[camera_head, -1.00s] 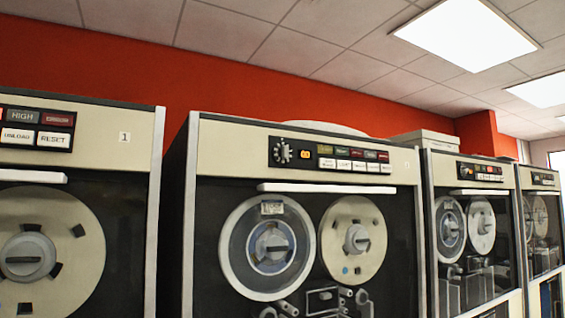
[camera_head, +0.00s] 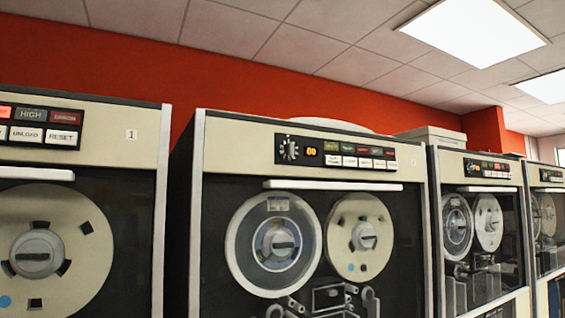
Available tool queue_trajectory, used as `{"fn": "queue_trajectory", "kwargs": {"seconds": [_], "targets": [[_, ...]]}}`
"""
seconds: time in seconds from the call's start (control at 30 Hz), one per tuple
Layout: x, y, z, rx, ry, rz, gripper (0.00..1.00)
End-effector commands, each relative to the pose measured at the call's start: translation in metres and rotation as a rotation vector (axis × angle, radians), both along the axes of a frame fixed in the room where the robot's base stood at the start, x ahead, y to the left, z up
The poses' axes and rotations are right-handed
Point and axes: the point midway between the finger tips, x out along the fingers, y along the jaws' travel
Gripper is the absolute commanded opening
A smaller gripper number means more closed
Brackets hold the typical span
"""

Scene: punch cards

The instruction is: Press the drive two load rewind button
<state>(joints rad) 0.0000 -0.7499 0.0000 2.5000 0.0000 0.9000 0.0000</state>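A tape drive cabinet (camera_head: 236,150) with a cream top panel stands in the middle of the view. Its black control strip (camera_head: 320,148) holds a dial, a small orange display and two rows of buttons. The lower row of white buttons (camera_head: 348,161) is too small to read, so I cannot tell which is load rewind. Its panel number at the right end is not clearly legible. The drive at the left (camera_head: 112,130) is marked 1, with UNLOAD (camera_head: 27,134) and RESET (camera_head: 63,137) buttons readable. My gripper is not in view.
More tape drives (camera_head: 484,205) stand in a row to the right. Dark gaps separate the left drive from the middle one. A red wall (camera_head: 290,85) rises behind the drives. No floor shows.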

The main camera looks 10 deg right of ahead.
Motion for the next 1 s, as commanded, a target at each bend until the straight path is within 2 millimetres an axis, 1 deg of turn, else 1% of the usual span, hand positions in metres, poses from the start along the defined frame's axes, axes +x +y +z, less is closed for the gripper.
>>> {"fn": "queue_trajectory", "kwargs": {"seconds": [0.03, 0.17, 1.0], "targets": [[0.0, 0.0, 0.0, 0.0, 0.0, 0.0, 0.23], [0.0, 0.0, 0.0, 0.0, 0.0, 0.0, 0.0], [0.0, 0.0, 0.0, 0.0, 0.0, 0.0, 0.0]]}}
